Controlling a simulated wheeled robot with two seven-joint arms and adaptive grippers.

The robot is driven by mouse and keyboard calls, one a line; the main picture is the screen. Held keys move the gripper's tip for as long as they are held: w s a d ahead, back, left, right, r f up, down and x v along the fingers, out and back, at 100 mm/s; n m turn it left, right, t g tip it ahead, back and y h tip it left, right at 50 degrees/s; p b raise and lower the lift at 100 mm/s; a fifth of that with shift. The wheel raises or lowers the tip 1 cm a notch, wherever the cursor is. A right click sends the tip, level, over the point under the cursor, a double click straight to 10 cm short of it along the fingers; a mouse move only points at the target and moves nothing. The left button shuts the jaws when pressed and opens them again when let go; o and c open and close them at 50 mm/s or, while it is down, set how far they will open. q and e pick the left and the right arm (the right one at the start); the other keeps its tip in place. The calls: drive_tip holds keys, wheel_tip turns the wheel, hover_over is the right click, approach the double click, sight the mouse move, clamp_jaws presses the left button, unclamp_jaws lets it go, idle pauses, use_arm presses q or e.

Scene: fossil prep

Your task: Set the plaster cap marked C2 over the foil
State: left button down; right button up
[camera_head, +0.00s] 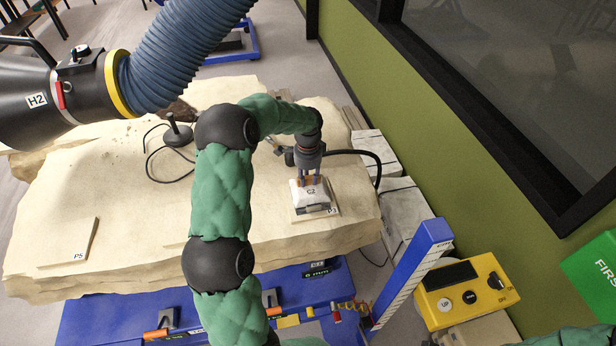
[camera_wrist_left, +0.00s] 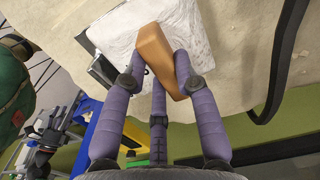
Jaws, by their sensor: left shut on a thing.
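The white plaster cap marked C2 (camera_head: 311,191) is at the right end of the pale stone slab, over the square pad marked P3 (camera_head: 332,212). A dark edge shows beneath the cap. My left gripper (camera_head: 309,180) is above the cap, fingers pointing down. In the left wrist view the gripper (camera_wrist_left: 167,80) is shut on a tan grip piece (camera_wrist_left: 154,50) standing on the white cap (camera_wrist_left: 195,25). I cannot tell whether the cap rests fully or hangs slightly above. The foil is not clearly visible. My right gripper is not in view.
The large stone slab (camera_head: 120,235) carries a bare pad marked P5 (camera_head: 68,243) at left and a black stand (camera_head: 178,134). A ribbed blue hose (camera_head: 185,50) with nozzle H2 hangs over it. A blue post (camera_head: 412,270) and yellow device (camera_head: 465,292) stand at lower right.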

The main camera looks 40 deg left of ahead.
use_arm(q)
drive_tip(key=c, duration=0.9)
unclamp_jaws()
drive_tip(key=shift+r, duration=0.1)
wheel_tip(320, 180, up, 12)
drive_tip(key=shift+f, duration=0.1)
